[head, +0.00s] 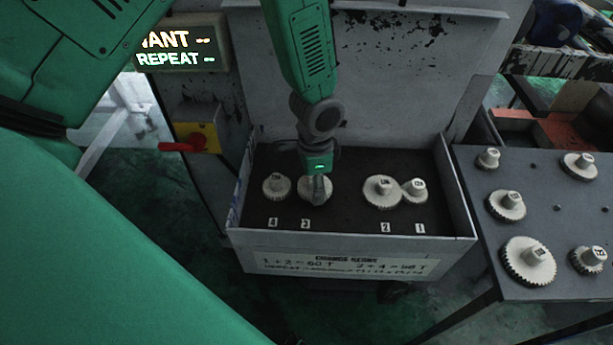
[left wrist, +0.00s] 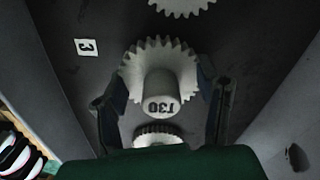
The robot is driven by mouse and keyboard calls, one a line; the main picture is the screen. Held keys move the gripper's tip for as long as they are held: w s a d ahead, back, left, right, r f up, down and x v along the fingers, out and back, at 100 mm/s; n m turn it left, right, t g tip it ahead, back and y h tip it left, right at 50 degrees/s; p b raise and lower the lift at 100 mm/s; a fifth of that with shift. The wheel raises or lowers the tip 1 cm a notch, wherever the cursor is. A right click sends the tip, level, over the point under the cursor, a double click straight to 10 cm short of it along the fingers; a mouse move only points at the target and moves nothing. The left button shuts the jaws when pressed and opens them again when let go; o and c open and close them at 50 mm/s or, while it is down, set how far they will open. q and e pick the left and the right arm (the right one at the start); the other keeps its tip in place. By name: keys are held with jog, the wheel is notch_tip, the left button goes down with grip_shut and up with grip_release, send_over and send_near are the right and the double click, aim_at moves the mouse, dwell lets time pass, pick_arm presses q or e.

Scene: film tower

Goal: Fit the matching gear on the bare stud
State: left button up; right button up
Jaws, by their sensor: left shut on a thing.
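My left gripper (head: 318,187) is lowered over post 3 of the box and is shut on a pale gear (head: 307,189). In the left wrist view the gripper (left wrist: 165,105) has a finger on each side of this gear (left wrist: 158,62), whose hub label seems to read T30, upside down. I cannot tell whether the gear is fully seated. Gear 4 (head: 276,186) stands beside it. Gear 2 (head: 380,190) and smaller gear 1 (head: 414,191) stand close together at the right. No bare stud shows clearly. My right gripper is not in view.
The grey box (head: 345,258) has raised walls and a lettered front. A side table (head: 545,235) at right bears several spare gears, including a large one (head: 528,262). A lit sign (head: 180,48) and a red handle (head: 182,146) are at left. The box's middle floor is clear.

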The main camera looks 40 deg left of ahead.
aim_at(303, 181)
pick_arm(q)
jog(key=shift+d, duration=0.5)
jog(key=shift+a+f, duration=0.2)
jog(key=shift+a, duration=0.1)
jog(key=a, duration=0.1)
jog(key=a+f, duration=0.1)
jog(key=a, duration=0.1)
jog(key=shift+s, duration=0.15)
jog(key=shift+d+f+b, duration=0.15)
jog(key=shift+d+b, duration=0.2)
jog(key=shift+d, duration=0.7)
jog(key=shift+a+f, duration=0.25)
jog(key=shift+a, duration=0.2)
jog(key=shift+d, duration=0.4)
jog(key=o, duration=1.5)
jog(key=shift+f, duration=0.1)
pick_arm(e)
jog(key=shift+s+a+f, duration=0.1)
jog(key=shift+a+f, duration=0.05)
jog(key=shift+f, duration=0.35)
pick_arm(q)
jog(key=shift+w+a, duration=0.1)
jog(key=shift+w, duration=0.1)
